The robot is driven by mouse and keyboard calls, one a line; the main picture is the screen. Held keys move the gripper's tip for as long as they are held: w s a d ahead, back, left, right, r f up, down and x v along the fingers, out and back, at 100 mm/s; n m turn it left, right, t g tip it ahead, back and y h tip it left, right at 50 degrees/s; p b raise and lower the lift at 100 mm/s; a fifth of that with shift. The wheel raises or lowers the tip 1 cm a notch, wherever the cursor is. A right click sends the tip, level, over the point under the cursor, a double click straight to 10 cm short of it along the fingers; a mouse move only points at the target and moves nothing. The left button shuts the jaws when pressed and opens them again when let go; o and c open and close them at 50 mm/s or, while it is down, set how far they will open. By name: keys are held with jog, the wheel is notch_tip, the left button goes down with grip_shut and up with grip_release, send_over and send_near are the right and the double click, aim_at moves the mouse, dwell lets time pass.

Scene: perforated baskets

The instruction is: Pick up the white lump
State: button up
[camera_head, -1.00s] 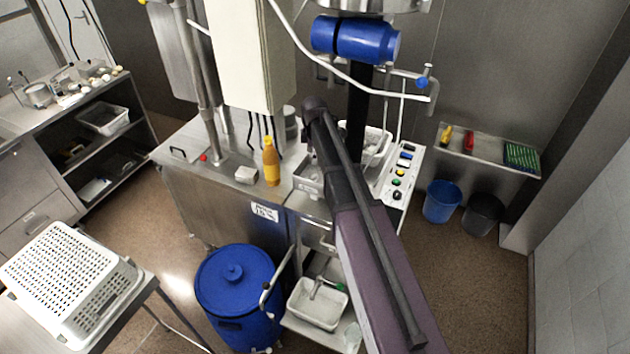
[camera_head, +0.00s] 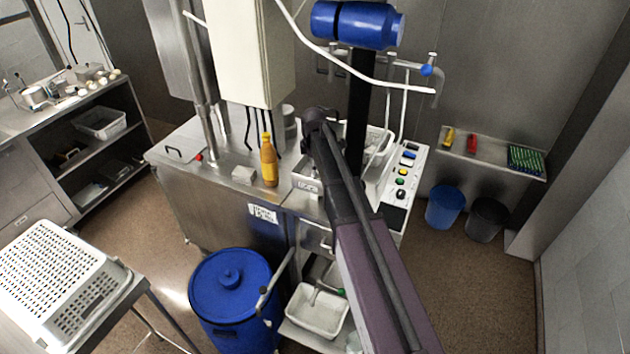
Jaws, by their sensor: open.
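A small whitish block (camera_head: 243,174) lies on the steel top of the machine, left of an orange-yellow bottle (camera_head: 268,162); it is the nearest thing that looks like the white lump. Several small pale lumps (camera_head: 98,85) also lie on the far left counter, so I cannot be sure which is meant. My gripper (camera_head: 320,118) is at the dark far end of my arm, over the machine and right of the bottle. It is open, small and dark, with its fingers hard to make out. It is apart from the block, and I see nothing held.
A small metal tray (camera_head: 306,184) and a white bin (camera_head: 378,142) sit close to my arm on the machine. A blue barrel (camera_head: 232,290) and a perforated white basket (camera_head: 62,285) stand in front.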

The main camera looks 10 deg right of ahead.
jog(key=shift+f, duration=0.2)
dwell(0.3)
jog(key=shift+w+f+b, duration=0.2)
jog(key=shift+f+b, duration=1.05)
jog(key=shift+b, duration=0.05)
jog(key=shift+w+f+b, duration=0.15)
jog(key=shift+f+b, duration=1.1)
jog(key=shift+b, duration=0.05)
jog(key=c, duration=1.2)
